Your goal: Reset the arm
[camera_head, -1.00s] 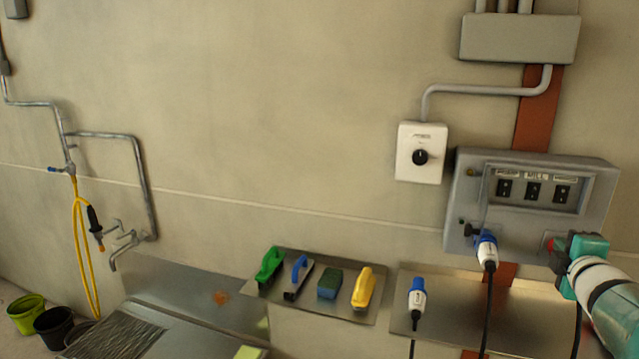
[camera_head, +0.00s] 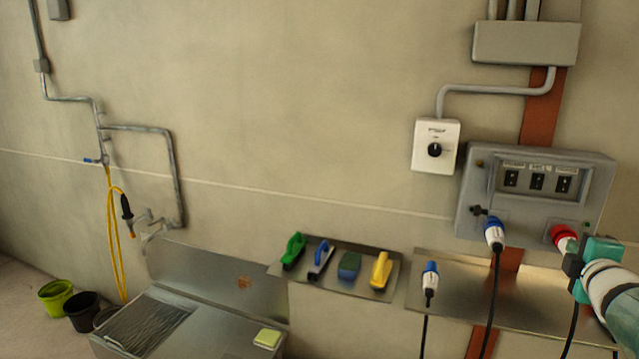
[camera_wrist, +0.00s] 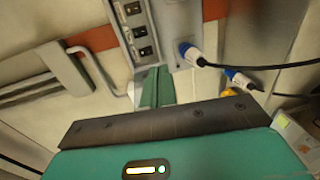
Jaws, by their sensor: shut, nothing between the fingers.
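My teal gripper (camera_head: 582,262) is at the right edge of the head view, in front of the lower right of the grey socket panel (camera_head: 474,186). It is shut and empty. In the wrist view my gripper (camera_wrist: 155,88) shows as teal fingers beyond a dark plate, near the panel (camera_wrist: 133,52). A red plug (camera_head: 562,236) sits at the panel's lower right, just left of and behind my gripper in the head view. I cannot tell the gap between them.
A blue-and-white plug (camera_head: 494,232) is in the panel. Another blue plug (camera_head: 430,280) stands at the steel shelf (camera_head: 455,287). Cables hang below. Several brushes and sponges lie on a tray (camera_head: 330,274). A sink unit (camera_head: 215,285) and buckets (camera_head: 57,297) stand left.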

